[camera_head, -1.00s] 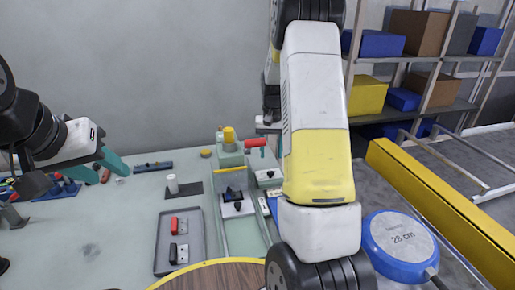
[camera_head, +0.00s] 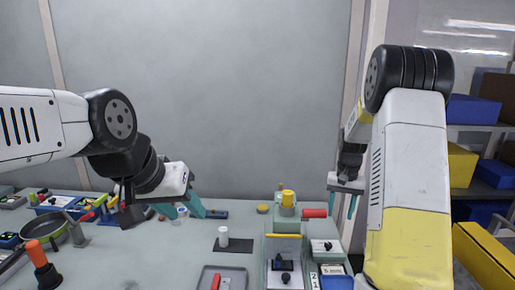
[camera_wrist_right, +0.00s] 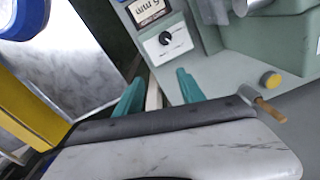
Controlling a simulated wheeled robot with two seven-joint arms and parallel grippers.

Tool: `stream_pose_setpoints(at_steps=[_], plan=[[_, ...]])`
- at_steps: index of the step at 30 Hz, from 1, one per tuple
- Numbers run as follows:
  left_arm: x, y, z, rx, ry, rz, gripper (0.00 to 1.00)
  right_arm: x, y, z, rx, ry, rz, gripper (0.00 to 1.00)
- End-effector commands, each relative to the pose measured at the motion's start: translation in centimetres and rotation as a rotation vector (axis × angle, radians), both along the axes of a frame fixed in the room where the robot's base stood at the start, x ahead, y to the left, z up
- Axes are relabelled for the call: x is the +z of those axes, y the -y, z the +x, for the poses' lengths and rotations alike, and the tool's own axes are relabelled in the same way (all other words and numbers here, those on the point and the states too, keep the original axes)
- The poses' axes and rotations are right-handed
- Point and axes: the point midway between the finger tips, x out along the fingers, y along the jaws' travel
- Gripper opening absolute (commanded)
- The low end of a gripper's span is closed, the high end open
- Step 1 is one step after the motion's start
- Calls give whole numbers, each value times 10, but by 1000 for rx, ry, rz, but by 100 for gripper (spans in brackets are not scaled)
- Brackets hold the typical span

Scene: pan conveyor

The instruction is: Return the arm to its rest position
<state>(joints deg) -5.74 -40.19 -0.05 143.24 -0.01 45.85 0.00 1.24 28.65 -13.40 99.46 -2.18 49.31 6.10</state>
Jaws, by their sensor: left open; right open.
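My left gripper (camera_head: 188,208) has teal fingers and hangs open and empty above the back left of the table (camera_head: 150,240) in the head view. My right gripper (camera_head: 342,205) is raised at the right, its teal fingers apart and pointing down with nothing between them. It also shows in the right wrist view (camera_wrist_right: 158,95), open, above a panel with a black dial (camera_wrist_right: 166,38). The white and yellow link of my right arm (camera_head: 410,180) covers the right part of the head view.
A green machine with a yellow top (camera_head: 288,199) and a red cylinder (camera_head: 314,213) stand at the table's back. A grey tray (camera_head: 205,278) lies in front. A pan (camera_head: 42,229) is at left.

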Motion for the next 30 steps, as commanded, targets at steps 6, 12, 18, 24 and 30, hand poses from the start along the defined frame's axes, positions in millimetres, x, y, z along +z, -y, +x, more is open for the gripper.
stream_pose_setpoints(at_steps=[6,12,18,24,30], plan=[[0,0,0,-1,-1,1,44,22,-9,-10,13,32,15,46],[0,0,0,-1,-1,1,44,55,-23,-26,38,82,36,46],[0,0,0,-1,-1,1,44,102,-46,-58,83,164,64,46],[0,0,0,-1,-1,1,44,154,-78,-116,161,280,93,46],[0,0,0,-1,-1,1,44,186,-106,-181,243,399,101,46]])
